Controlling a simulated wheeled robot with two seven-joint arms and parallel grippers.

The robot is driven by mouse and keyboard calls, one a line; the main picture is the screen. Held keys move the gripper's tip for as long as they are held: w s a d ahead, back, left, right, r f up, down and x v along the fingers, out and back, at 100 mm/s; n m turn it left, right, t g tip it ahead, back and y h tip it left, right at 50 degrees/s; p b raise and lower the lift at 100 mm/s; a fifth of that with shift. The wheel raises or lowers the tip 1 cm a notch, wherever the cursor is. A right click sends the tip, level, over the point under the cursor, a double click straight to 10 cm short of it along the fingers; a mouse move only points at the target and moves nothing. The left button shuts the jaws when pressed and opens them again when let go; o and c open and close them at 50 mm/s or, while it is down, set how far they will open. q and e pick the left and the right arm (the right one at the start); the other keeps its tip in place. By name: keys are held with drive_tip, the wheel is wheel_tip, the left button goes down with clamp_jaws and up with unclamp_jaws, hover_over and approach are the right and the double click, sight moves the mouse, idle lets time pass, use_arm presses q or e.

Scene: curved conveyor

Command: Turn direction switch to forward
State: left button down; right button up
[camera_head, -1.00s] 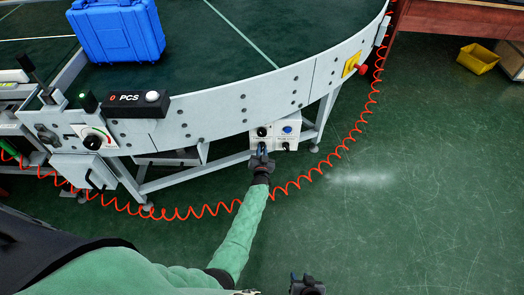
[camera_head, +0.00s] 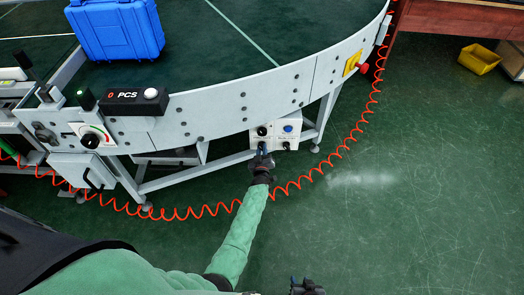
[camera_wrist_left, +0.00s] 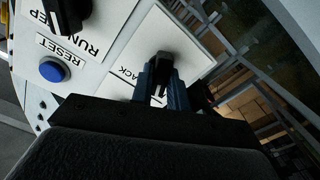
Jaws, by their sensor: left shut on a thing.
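The direction switch is a black knob (camera_wrist_left: 162,66) on a white panel; part of a label ending in "ACK" shows below it in the left wrist view. My left gripper (camera_wrist_left: 160,88) has its blue fingers on both sides of this knob and is shut on it. In the head view my left gripper (camera_head: 262,150) reaches the low control box (camera_head: 274,128) under the conveyor and hides the knob. My right gripper (camera_head: 306,287) shows only partly at the bottom edge, away from the box; its jaws are unclear.
A blue RESET button (camera_wrist_left: 53,70) and another black knob (camera_wrist_left: 66,14) labelled RUN share the panel. The curved conveyor (camera_head: 230,103) carries a blue case (camera_head: 116,29). An orange coiled cable (camera_head: 330,160) runs along the floor. A red button (camera_head: 363,68) sits to the right.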

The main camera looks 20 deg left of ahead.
use_arm(q)
drive_tip(key=shift+s+f+n, duration=0.1)
drive_tip(key=shift+f+n, duration=0.05)
drive_tip(key=shift+n, duration=0.15)
use_arm(e)
drive_tip(key=shift+w, duration=0.5)
